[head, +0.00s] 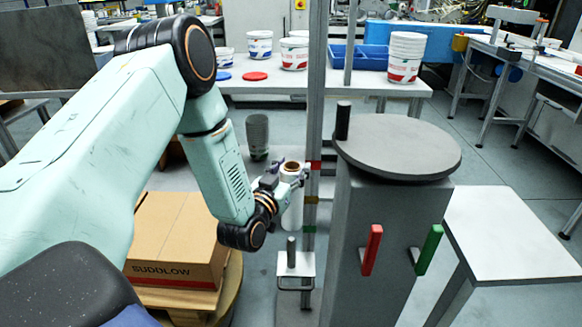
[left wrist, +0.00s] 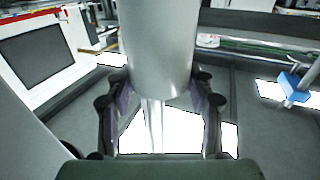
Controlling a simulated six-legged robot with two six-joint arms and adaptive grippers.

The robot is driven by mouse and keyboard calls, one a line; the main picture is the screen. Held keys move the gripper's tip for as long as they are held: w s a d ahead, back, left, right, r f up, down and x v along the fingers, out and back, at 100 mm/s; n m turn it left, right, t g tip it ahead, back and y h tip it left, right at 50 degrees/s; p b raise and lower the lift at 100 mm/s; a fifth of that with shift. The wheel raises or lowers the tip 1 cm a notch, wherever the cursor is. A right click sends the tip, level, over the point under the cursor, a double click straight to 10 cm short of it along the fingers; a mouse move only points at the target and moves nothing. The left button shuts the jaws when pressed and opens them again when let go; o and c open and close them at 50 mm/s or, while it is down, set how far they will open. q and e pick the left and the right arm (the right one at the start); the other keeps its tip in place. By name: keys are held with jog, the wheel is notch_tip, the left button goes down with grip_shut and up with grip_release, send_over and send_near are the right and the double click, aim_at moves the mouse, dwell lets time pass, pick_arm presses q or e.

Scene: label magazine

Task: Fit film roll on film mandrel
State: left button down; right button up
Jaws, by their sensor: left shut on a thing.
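The film roll (head: 292,210) is a white upright cylinder with a brown core at its top. My left gripper (head: 284,180) is shut on it, its fingers on either side. In the left wrist view the film roll (left wrist: 155,50) fills the upper middle between the fingers of my left gripper (left wrist: 160,105). The film mandrel (head: 291,244) is a short grey upright peg on a small light plate (head: 306,264). In the head view the roll's lower end appears just above the peg; their depth offset is unclear. My right gripper is not in view.
A metal post (head: 316,120) with coloured bands stands close beside the roll. A grey pedestal with a round top (head: 400,150) and red and green handles is at right. A cardboard box (head: 175,240) sits on a pallet at left. A white table (head: 515,235) is far right.

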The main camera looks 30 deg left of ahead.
pick_arm(q)
jog(key=shift+f+b, duration=0.3)
jog(key=shift+f, duration=0.2)
notch_tip(320, 180, down, 3)
jog(key=shift+f+b, duration=0.2)
jog(key=shift+b, duration=1.05)
jog(key=shift+a, duration=0.1)
jog(key=shift+p, duration=0.4)
